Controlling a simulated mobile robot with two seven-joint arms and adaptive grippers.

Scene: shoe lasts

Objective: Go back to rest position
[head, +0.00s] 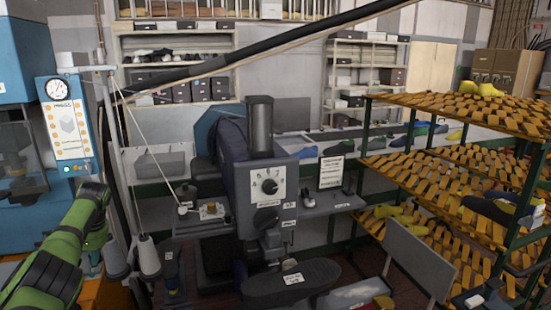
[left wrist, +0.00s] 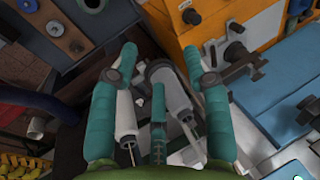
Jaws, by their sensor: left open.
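My left arm, green with dark joints, reaches in from the lower left of the head view, beside the blue press. In the left wrist view my left gripper (left wrist: 158,56) has its teal fingers spread wide with nothing between them. White thread cones (left wrist: 170,92) show beyond and below the fingers; I cannot tell how close they are. My right gripper shows in neither view.
A press panel with a gauge (head: 66,118) and thread cones (head: 148,256) stand close to my left arm. A grey machine (head: 262,180) fills the middle. Racks (head: 440,104) with shoe lasts (head: 482,89) stand at right. An orange cabinet (left wrist: 250,22) shows in the wrist view.

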